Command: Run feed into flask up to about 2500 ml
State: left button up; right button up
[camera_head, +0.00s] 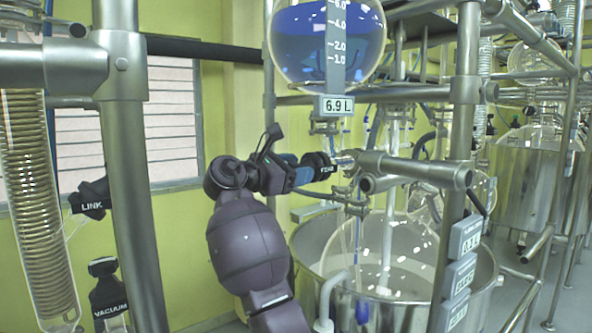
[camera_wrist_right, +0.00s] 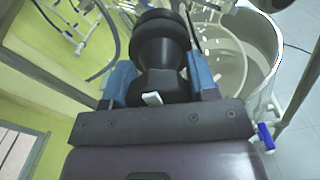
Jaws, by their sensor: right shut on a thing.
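The round glass feed vessel (camera_head: 325,42) at the top of the head view holds blue liquid. Its scale is marked in litres and the display (camera_head: 334,106) below it reads 6.9 L. The black knob labelled FEED (camera_head: 325,170) sits below it; it also shows in the wrist view (camera_wrist_right: 160,45). My right gripper (camera_head: 306,170) is shut on this knob, with a blue finger on each side in the wrist view (camera_wrist_right: 160,80). The large clear glass flask (camera_head: 395,252) stands in a metal bath. A display (camera_head: 467,237) beside it appears to read 0.1 L. My left gripper is not in view.
The metal bath (camera_head: 308,250) stands right of my right arm. Steel frame posts (camera_head: 130,190) and pipes surround the work area. Black LINK (camera_head: 91,203) and VACUUM (camera_head: 108,295) knobs are at the left, near a coiled glass condenser (camera_head: 38,190). Another metal vessel (camera_head: 525,185) stands at the right.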

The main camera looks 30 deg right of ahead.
jog(key=shift+n, duration=1.2)
jog(key=shift+n, duration=0.3)
jog(key=shift+f, duration=0.1)
jog(key=o, duration=0.9)
jog(key=shift+a, duration=0.15)
jog(key=a, duration=0.3)
jog(key=s+a+b, duration=0.1)
jog(key=a, duration=0.3)
jog(key=a+b, duration=0.1)
jog(key=a, duration=0.2)
jog(key=shift+s+a, duration=0.2)
jog(key=shift+a, duration=0.05)
